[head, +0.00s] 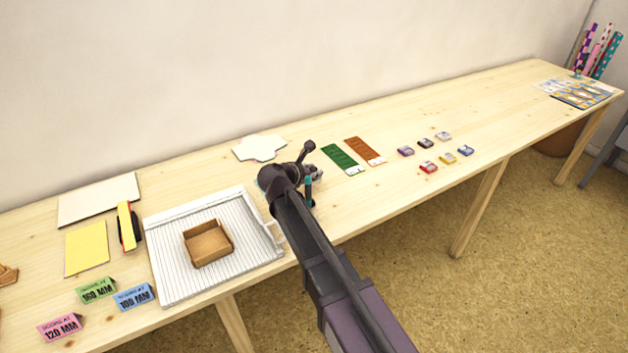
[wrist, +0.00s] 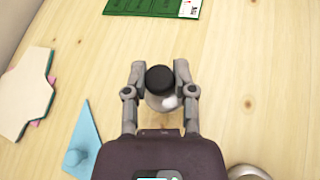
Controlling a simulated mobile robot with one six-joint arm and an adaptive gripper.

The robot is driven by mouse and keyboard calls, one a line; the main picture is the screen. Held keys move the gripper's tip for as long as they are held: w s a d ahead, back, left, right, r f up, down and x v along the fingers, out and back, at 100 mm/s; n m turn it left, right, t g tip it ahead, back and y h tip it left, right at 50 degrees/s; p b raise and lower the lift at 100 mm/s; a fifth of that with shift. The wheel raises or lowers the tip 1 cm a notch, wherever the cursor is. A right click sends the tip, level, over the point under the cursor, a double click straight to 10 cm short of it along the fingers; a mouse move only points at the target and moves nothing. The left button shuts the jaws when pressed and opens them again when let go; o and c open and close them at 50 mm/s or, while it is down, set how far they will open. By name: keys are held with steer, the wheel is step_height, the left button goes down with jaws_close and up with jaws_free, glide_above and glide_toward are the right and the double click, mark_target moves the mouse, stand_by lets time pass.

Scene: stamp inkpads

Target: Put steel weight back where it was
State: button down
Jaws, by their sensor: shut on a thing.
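The steel weight (wrist: 159,102) shows in the wrist view as a grey, shiny round body with a black knob on top. My gripper (wrist: 160,70) is shut on it, with one finger on each side. I cannot tell whether its base touches the table. In the head view my gripper (head: 308,168) is over the middle of the table, left of the green card (head: 343,160). My arm largely hides the weight there.
A blue triangle with a knob (wrist: 88,135) and a silver rounded thing (wrist: 247,172) lie close by. A white ridged board (head: 165,285) with a cardboard tray (head: 190,246) is left. Several small inkpads (head: 428,167) lie right. Bare wood lies beyond them.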

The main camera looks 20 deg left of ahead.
mark_target(313, 179)
steer(key=shift+f+b, duration=1.4)
steer(key=shift+f, duration=0.2)
steer(key=shift+f, duration=0.15)
steer(key=shift+c, duration=2.2)
jaws_free()
steer(key=shift+r, duration=0.25)
steer(key=p+v, duration=0.5)
steer(key=v, duration=0.5)
steer(key=shift+s+r, duration=0.15)
steer(key=shift+s, duration=0.05)
steer(key=shift+s+a+r, duration=0.2)
steer(key=shift+s+a, duration=0.05)
steer(key=shift+s, duration=0.4)
